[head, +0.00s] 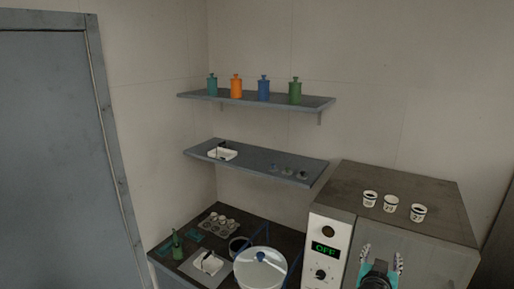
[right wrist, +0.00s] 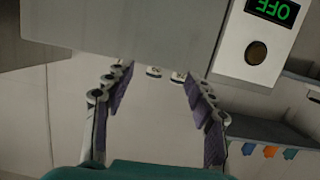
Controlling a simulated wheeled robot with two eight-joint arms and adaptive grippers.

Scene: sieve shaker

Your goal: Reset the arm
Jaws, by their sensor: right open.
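My right gripper (head: 382,257) is at the bottom right of the head view, in front of the grey machine (head: 445,238). Its two fingers point up and are spread apart, with nothing between them. In the right wrist view, which is upside down, the gripper (right wrist: 155,75) also has its purple-padded fingers apart and empty. The machine's body shows beyond the fingertips there. My left gripper is not in view.
The machine's display (head: 326,249) reads OFF. Two wall shelves (head: 315,102) hold coloured bottles and small items.

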